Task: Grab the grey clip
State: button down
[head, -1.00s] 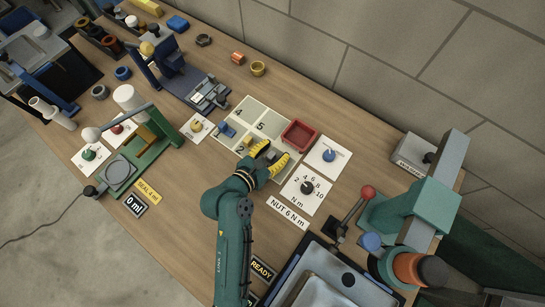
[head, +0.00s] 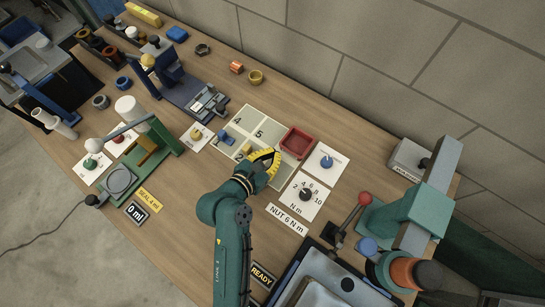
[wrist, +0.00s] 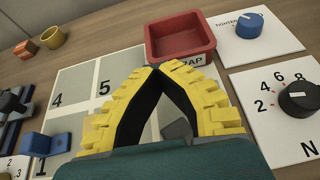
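My gripper (head: 274,155) is over the pale numbered board (head: 273,133). In the wrist view its two yellow-ribbed fingers (wrist: 152,70) lean together and meet at the tips, with nothing visible between the tips. A small grey piece, likely the grey clip (wrist: 177,129), shows through the gap between the fingers, low in the wrist view. It seems to lie on the board below the fingers, partly hidden by the right one. In the head view my gripper hides it.
A red tray (wrist: 180,38) stands just beyond the fingertips. A blue clip (wrist: 46,143) sits on the board at the left. A black dial (wrist: 299,97) and a blue knob (wrist: 250,24) are to the right. A green press (head: 425,205) stands farther right.

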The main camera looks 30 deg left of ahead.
notch_tip(320, 180, up, 7)
jog(key=p, duration=0.1)
jog(key=shift+p, duration=0.4)
jog(key=shift+f, duration=0.1)
jog(key=shift+c, duration=1.8)
grip_release()
jog(key=v, duration=1.1)
jog(key=shift+s+a+r, duration=0.1)
jog(key=shift+s+r, duration=0.15)
jog(key=shift+s, duration=0.2)
jog(key=c, duration=0.4)
